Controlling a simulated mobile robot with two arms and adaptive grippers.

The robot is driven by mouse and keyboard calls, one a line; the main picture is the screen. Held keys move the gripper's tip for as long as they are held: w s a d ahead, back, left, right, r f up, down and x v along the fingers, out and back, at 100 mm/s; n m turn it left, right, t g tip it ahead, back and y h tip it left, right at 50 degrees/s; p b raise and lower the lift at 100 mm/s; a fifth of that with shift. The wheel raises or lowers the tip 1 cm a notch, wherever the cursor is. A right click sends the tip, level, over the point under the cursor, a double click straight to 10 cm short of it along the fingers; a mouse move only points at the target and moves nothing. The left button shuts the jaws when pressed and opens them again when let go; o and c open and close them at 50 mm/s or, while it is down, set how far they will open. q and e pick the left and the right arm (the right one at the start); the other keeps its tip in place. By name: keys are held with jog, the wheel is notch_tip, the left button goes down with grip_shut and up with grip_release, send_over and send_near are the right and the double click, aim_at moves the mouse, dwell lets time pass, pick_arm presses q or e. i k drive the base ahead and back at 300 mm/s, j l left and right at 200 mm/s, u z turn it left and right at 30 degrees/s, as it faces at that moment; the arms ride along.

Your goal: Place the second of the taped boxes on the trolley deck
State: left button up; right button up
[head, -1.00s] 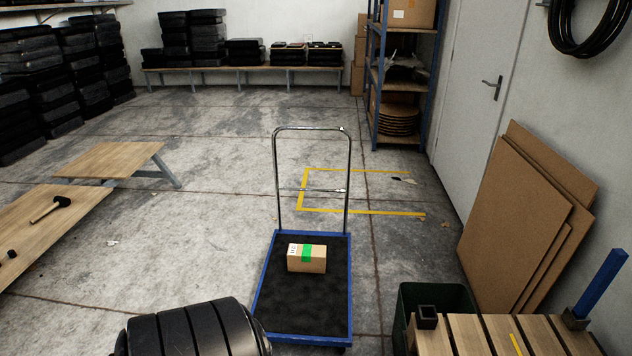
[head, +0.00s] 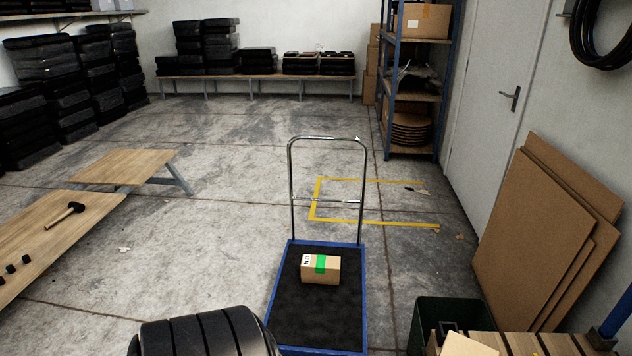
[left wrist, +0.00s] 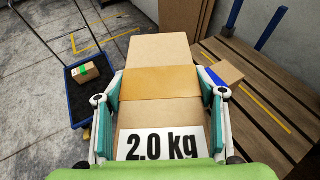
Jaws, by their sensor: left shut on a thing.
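My left gripper (left wrist: 162,98) is shut on a taped cardboard box (left wrist: 163,48) with a tan tape band and a "2.0 kg" label. Its fingers press on both sides of the box. The blue-rimmed trolley with a black deck (head: 317,318) stands upright in the head view; it is left of the held box in the left wrist view (left wrist: 90,110). A box with green tape (head: 321,269) sits on the deck, which is bare around it. A pale cardboard piece (head: 468,345) shows at the bottom edge of the head view; I cannot tell which box. My right gripper is not in view.
A green bin (head: 440,312) stands right of the trolley. The trolley's metal handle (head: 327,138) rises at its far end. Floor to the trolley's left is clear.

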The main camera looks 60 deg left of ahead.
aim_at(316, 315)
jog(key=k+j, duration=0.1)
jog(key=j, duration=0.25)
jog(key=k+j+z, duration=0.1)
jog(key=j, duration=0.25)
jog(key=k+j+z, duration=0.1)
jog(key=j, duration=0.25)
jog(key=k+j, duration=0.15)
jog(key=j, duration=0.15)
jog(key=k+j+z, duration=0.1)
jog(key=j, duration=0.25)
jog(key=j+z, duration=0.1)
jog(key=j, duration=0.3)
jog(key=k+j+z, duration=0.1)
jog(key=j, duration=0.3)
jog(key=k+j+z, duration=0.1)
jog(key=j, duration=0.3)
jog(key=k+j, duration=0.15)
jog(key=j, duration=0.25)
jog(key=k+j+z, duration=0.15)
jog(key=j, duration=0.2)
jog(key=j+z, duration=0.1)
jog(key=j, duration=0.8)
jog(key=i, duration=0.05)
